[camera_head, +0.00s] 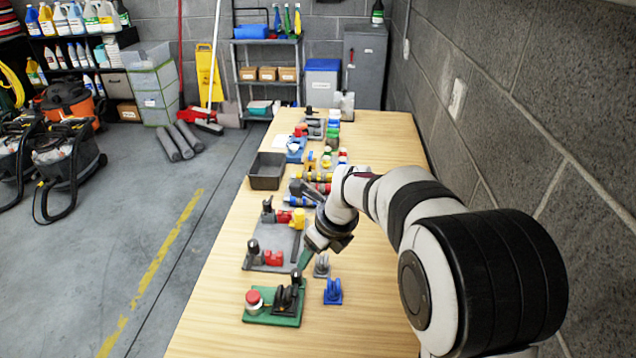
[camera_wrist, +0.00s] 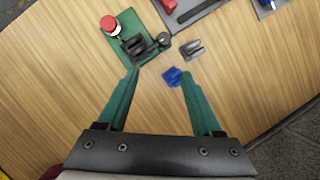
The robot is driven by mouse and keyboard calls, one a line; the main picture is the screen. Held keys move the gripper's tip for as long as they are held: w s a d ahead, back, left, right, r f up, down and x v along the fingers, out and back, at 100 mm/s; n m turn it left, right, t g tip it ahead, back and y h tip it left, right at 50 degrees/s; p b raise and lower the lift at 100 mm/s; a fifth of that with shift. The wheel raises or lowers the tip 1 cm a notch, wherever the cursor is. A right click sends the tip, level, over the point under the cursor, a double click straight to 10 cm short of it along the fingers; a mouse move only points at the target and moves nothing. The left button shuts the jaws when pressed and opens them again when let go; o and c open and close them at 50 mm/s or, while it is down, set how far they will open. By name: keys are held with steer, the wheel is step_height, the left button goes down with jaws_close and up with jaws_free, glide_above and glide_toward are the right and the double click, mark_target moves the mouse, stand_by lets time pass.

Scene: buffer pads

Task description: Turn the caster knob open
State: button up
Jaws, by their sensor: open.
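A green base plate (camera_head: 284,320) lies near the front of the wooden table. It carries a red round knob (camera_head: 253,297) on a pale collar, a black caster-like part (camera_head: 286,298) and a black-topped post or lever (camera_head: 296,274). In the wrist view the green plate (camera_wrist: 128,20), red knob (camera_wrist: 108,22), black caster part (camera_wrist: 134,46) and black knob end (camera_wrist: 163,39) show beyond my fingertips. I cannot tell which knob works the caster. My gripper (camera_wrist: 160,72) is open and empty, its green fingers above the table, apart from the plate.
A blue caster (camera_head: 333,291) and a grey caster (camera_head: 322,266) stand loose right of the plate. A grey fixture (camera_head: 272,240) with red and yellow parts lies behind it. A black bin (camera_head: 266,171) and several small items fill the far table. The front is clear.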

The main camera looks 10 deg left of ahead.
mark_target(297, 273)
steer(key=shift+m, duration=0.8)
steer(key=x, duration=0.6)
steer(key=w+x, duration=0.1)
steer(key=x, duration=0.4)
steer(key=a+x, duration=0.1)
steer(key=x, duration=0.5)
steer(key=shift+w, duration=0.4)
jaws_close()
